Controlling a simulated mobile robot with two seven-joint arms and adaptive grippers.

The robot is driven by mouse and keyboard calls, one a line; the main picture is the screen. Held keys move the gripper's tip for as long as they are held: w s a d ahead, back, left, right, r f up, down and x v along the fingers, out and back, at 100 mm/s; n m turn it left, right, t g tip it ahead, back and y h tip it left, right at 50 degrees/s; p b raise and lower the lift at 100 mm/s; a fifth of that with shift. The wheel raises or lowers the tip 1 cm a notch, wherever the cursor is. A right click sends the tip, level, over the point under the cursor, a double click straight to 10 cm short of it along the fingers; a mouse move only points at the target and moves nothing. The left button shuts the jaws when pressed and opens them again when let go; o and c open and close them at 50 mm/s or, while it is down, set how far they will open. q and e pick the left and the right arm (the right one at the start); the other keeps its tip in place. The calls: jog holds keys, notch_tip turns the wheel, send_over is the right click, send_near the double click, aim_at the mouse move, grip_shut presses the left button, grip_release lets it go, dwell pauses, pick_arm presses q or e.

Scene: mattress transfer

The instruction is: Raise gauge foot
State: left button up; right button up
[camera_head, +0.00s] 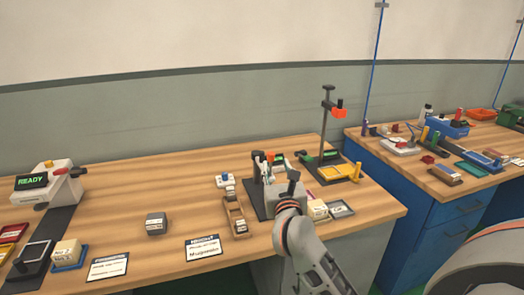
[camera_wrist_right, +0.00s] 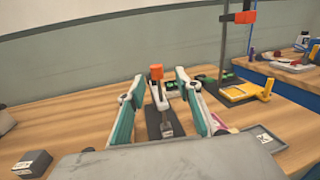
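A small gauge-like device with an orange top (camera_wrist_right: 156,72) and a dark base plate (camera_wrist_right: 168,124) stands on the bench. In the head view its dark base (camera_head: 257,205) shows partly behind my right gripper (camera_head: 276,168). I cannot make out its foot for certain. In the right wrist view my right gripper (camera_wrist_right: 160,88) is open, with its two fingers apart on either side of the device. I see no contact. A taller stand with an orange head (camera_head: 338,112) rises behind to the right, over a yellow frame (camera_head: 340,172). My left gripper is not in view.
A wooden tray (camera_head: 236,217) sits left of my right gripper, and a grey tray (camera_head: 341,209) sits to its right. A dark grey block (camera_head: 156,223) and a label card (camera_head: 202,247) lie on the left bench. Bare wood lies between them.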

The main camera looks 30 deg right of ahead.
aim_at(271, 157)
jog(key=shift+w+m+y, duration=0.3)
jog(key=shift+w, duration=0.35)
jog(key=shift+x, duration=3.55)
